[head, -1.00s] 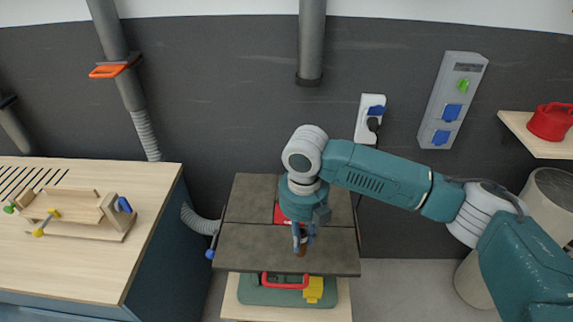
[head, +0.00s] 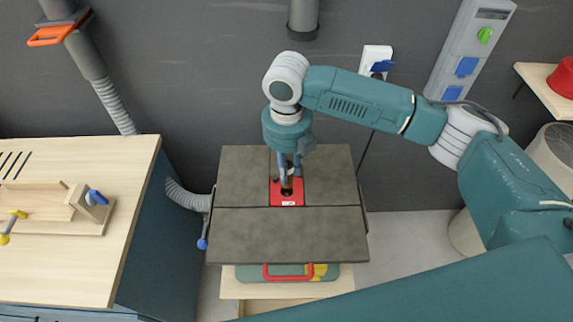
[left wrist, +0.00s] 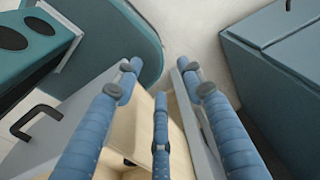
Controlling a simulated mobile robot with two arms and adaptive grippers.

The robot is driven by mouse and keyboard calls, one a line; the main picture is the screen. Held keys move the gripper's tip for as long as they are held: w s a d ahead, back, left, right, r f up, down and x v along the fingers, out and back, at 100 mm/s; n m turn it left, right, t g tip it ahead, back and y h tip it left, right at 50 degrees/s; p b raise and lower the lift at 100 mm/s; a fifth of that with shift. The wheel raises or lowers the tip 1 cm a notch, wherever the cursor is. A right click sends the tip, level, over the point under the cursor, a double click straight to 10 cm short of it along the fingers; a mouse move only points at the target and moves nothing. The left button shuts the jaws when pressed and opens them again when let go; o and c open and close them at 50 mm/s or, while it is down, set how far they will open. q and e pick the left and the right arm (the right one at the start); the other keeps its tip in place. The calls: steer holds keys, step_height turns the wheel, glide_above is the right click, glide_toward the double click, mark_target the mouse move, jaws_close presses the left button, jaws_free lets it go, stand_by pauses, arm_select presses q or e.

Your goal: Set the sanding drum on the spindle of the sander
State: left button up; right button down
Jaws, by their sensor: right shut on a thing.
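The sander's dark grey table (head: 245,235) stands in the middle of the head view, with a red insert plate (head: 287,200) in it. My right gripper (head: 290,174) points down over this plate. It is shut on the sanding drum (head: 286,188), a small brownish piece seen low between the fingers. The drum is over the red plate. The spindle cannot be made out, and I cannot tell whether the drum is around it or above it. My left gripper (left wrist: 158,85) shows only in the left wrist view, its fingers apart with nothing between them.
A wooden-topped bench (head: 90,250) with a wooden jig (head: 65,208) stands at the left. A grey hose (head: 188,197) runs beside the sander. A wall socket (head: 376,58) is behind it. Most of the sander's table is bare.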

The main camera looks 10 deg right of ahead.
steer(key=f+b, duration=0.1)
steer(key=w+f+b, duration=0.1)
steer(key=shift+w+f, duration=0.1)
steer(key=shift+f, duration=0.3)
steer(key=shift+s+f+b, duration=0.25)
steer(key=shift+f+b, duration=0.2)
steer(key=shift+b, duration=0.2)
steer(key=shift+s+f, duration=0.1)
steer(key=shift+f, duration=0.5)
steer(key=shift+p, duration=0.6)
steer(key=shift+f+b, duration=0.65)
steer(key=shift+f, duration=0.7)
